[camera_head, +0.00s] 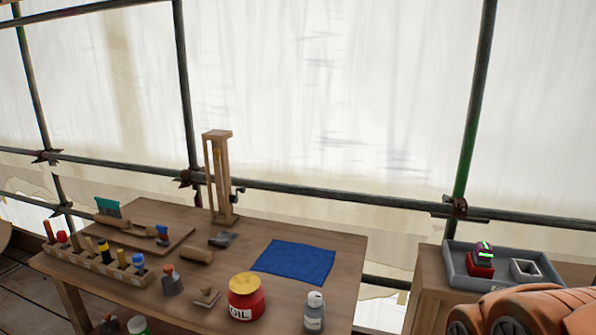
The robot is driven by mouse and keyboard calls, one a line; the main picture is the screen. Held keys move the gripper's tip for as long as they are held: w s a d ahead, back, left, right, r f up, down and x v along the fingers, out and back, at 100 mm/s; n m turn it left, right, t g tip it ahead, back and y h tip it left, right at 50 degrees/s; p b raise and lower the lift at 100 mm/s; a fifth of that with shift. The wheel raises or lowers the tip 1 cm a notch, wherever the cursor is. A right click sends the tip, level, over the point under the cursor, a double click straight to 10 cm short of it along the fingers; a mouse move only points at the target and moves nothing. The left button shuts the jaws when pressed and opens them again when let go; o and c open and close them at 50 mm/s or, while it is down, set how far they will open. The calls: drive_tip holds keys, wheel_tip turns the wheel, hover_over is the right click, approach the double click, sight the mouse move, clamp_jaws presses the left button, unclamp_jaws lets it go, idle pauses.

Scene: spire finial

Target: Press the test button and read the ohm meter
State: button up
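No ohm meter or test button can be clearly made out. A small red and black device (482,259) with bright green lit marks sits in a grey tray (456,270) at the right; I cannot tell if it is the meter, and no reading is legible. My orange arm shows at the bottom right, in front of the tray's stand. My gripper is out of view.
A wooden workbench (345,258) fills the lower middle. On it are a blue cloth (295,261), a red oil tin (246,298), a grey bottle (314,312), a tool rack (90,262) and a wooden frame (220,180). Scaffold poles and pale sheeting stand behind.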

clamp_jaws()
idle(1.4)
